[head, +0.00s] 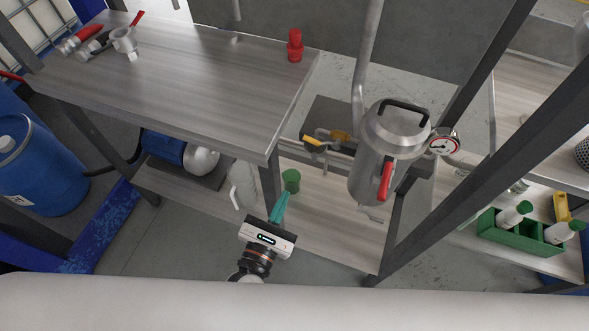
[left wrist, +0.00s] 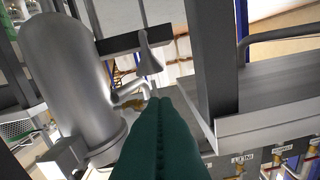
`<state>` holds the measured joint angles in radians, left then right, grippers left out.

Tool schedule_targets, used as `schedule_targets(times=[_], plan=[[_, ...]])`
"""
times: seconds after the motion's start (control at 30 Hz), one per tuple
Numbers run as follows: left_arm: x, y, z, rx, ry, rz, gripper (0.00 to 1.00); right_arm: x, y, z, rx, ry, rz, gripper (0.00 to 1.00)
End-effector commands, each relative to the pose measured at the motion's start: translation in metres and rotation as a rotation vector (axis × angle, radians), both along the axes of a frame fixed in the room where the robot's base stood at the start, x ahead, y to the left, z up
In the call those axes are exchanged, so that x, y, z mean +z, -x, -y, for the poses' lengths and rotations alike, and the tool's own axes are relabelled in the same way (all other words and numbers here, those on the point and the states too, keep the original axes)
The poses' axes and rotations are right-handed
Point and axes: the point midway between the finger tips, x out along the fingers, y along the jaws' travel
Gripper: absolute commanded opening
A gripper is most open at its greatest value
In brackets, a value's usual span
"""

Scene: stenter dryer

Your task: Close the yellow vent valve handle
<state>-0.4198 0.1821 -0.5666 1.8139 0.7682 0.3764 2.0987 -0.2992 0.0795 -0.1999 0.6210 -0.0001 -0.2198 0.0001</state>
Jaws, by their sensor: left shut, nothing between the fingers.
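A yellow handle (head: 314,141) sits on a small valve among dark and metal fittings below the wooden bench, left of a steel vessel (head: 385,150). In the left wrist view the shut fingers (left wrist: 157,102) point toward a pale bent spout (left wrist: 132,90) beside a steel vessel (left wrist: 70,75). I cannot clearly make out the yellow handle there. My right gripper is out of view.
The vessel carries a red lever (head: 386,181) and a gauge (head: 442,144). A grey pipe (head: 366,50) rises behind it. The bench (head: 190,75) overhangs on the left. A dark diagonal post (head: 460,180) stands on the right.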

Motion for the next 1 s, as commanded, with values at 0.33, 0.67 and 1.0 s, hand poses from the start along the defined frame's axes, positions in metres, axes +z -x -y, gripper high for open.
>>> schedule_targets(times=[0.33,0.67,1.0], plan=[[0.007,-0.056,0.019,0.001,0.001,0.003,0.00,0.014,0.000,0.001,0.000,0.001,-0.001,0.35],[0.031,-0.096,0.037,0.001,0.001,0.000,0.00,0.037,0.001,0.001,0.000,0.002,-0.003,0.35],[0.044,-0.097,0.042,-0.001,-0.002,0.000,0.00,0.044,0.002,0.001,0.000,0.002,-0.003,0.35]])
